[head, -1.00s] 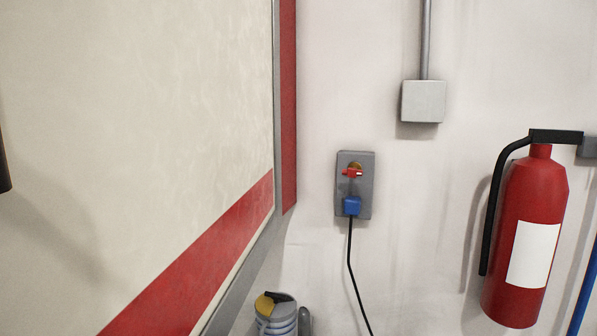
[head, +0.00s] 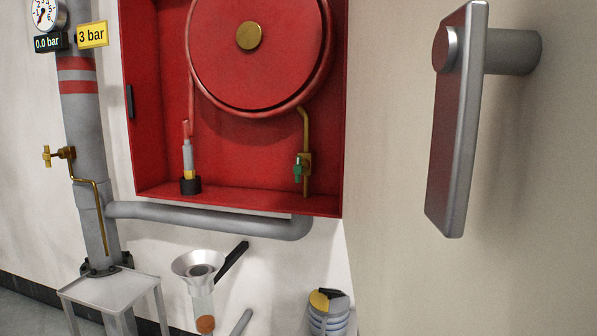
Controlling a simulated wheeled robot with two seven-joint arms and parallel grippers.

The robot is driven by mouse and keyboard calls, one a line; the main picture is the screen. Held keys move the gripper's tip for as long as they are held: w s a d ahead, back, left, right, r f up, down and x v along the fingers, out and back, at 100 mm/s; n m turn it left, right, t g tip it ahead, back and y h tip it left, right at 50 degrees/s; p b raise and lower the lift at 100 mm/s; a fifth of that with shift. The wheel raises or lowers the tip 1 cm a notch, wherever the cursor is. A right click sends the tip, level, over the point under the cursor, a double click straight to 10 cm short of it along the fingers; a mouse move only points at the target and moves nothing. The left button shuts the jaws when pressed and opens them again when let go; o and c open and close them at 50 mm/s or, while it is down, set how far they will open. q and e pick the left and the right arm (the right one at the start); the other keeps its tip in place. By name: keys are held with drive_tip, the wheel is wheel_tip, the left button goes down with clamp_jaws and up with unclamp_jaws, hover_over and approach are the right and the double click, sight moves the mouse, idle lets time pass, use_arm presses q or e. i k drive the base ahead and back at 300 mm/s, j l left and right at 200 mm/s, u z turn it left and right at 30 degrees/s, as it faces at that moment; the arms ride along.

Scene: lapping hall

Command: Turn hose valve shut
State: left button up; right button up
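A red hose cabinet (head: 240,195) stands open on the wall, with a red hose reel (head: 285,60) inside. At its lower right, a brass valve with a small green handle (head: 297,168) sits on a brass pipe (head: 304,125) that runs up toward the reel. The green handle looks roughly upright. A hose nozzle (head: 188,155) with a red tip stands in a black holder at the cabinet's lower left. Neither of my grippers shows in the head view.
A grey standpipe (head: 85,120) at left carries a brass tap (head: 58,153), a round gauge (head: 46,14), a display reading 0.0 bar and a yellow 3 bar tag (head: 92,34). A funnel (head: 198,266) hangs below. A red, grey-rimmed plate (head: 455,120) juts out at right.

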sight(297, 167)
drive_tip(key=i+j, duration=0.1)
drive_tip(key=j, duration=0.3)
drive_tip(key=i+j, duration=0.1)
drive_tip(key=j, duration=0.3)
drive_tip(key=i+j, duration=0.15)
drive_tip(key=j, duration=0.2)
drive_tip(key=i+j, duration=0.5)
drive_tip(key=i, duration=0.15)
drive_tip(key=i+j, duration=0.55)
drive_tip(key=i, duration=0.15)
drive_tip(key=l+z, duration=0.05)
